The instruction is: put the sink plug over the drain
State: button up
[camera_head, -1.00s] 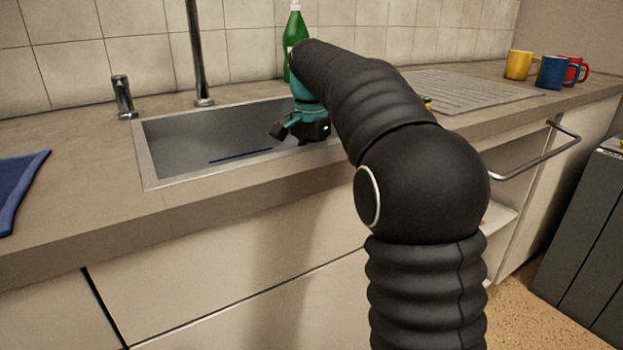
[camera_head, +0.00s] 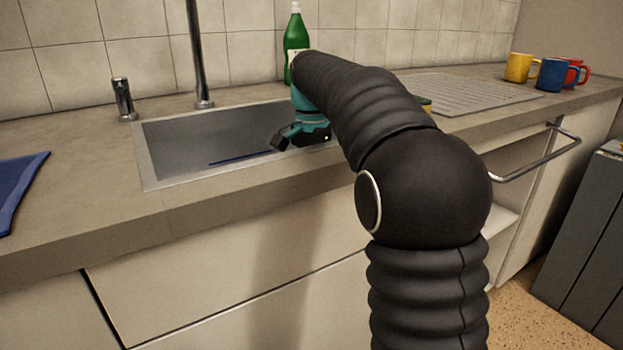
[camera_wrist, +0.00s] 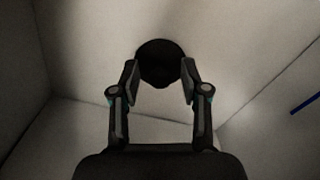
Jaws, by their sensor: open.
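My gripper (camera_head: 282,142) is over the right part of the sink (camera_head: 160,175), reaching down into the basin. In the wrist view my gripper (camera_wrist: 160,80) is open, with its two fingers spread. A dark round disc (camera_wrist: 160,60), which looks like the sink plug, lies between and just beyond the fingertips. The fingers overlap its left and right edges in the picture; I cannot tell whether they touch it. The drain cannot be made out apart from this disc. In the head view my arm and the sink's front rim hide the disc.
A thin blue strip (camera_head: 240,157) lies in the sink and also shows in the wrist view (camera_wrist: 306,102). A tap (camera_head: 197,60) and a green bottle (camera_head: 296,35) stand behind. A blue cloth (camera_head: 18,188) lies left; several mugs (camera_head: 520,67) stand far right.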

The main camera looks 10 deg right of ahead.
notch_tip(320, 180, up, 12)
jog(key=p, duration=0.3)
